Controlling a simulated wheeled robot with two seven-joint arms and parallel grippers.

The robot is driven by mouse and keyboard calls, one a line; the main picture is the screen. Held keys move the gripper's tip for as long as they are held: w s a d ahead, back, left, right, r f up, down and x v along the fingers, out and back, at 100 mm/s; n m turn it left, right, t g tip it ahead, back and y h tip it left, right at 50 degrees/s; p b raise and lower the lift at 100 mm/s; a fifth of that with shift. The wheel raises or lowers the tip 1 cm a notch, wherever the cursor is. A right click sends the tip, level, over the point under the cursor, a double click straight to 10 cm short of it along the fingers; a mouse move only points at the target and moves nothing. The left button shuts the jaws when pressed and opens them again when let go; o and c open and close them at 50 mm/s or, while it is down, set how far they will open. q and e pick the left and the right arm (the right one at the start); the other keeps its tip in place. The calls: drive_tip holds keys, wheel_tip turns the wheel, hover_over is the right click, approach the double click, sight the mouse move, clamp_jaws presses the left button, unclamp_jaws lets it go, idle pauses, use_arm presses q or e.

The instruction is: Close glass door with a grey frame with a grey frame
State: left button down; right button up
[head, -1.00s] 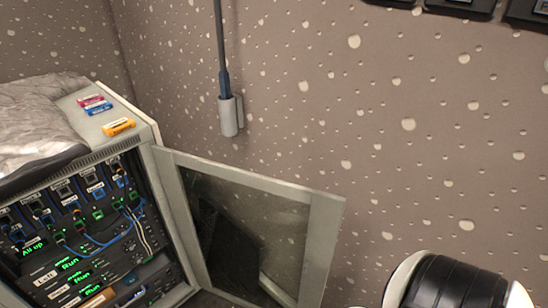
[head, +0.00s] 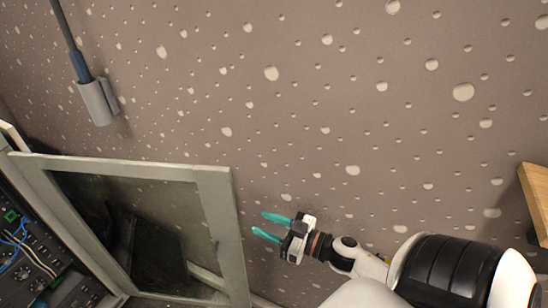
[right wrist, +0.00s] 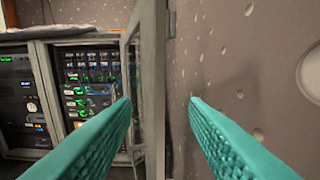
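The glass door with a grey frame (head: 222,230) stands open, swung out from the equipment rack at the left of the head view. In the right wrist view the door (right wrist: 150,85) is seen nearly edge-on, between my fingers. My right gripper (head: 264,226) is open and empty, with teal fingers pointing left. In the head view it is just right of the door's free edge, apart from it. The fingers also show in the right wrist view (right wrist: 160,108). My left gripper is not in view.
The rack (head: 35,262) holds equipment with green lights and blue cables; more of it shows in the right wrist view (right wrist: 88,80). A speckled wall (head: 330,110) is behind the door. A holder with a pole (head: 98,102) is on the wall. A wooden edge (head: 535,200) is at right.

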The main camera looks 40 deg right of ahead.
sight(236, 213)
drive_tip(key=x, duration=0.7)
drive_tip(key=shift+w+a+r, duration=0.15)
drive_tip(key=shift+w+r, duration=0.05)
drive_tip(key=shift+r, duration=0.1)
drive_tip(key=shift+w+a+p, duration=0.1)
drive_tip(key=shift+w+p, duration=0.25)
drive_tip(key=shift+w+a+f, duration=0.15)
drive_tip(key=shift+w+a, duration=0.1)
drive_tip(key=shift+w, duration=0.3)
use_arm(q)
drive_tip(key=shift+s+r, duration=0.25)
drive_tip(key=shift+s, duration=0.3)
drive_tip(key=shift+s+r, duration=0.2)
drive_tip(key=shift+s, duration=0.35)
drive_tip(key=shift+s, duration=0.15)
use_arm(e)
drive_tip(key=shift+c, duration=0.2)
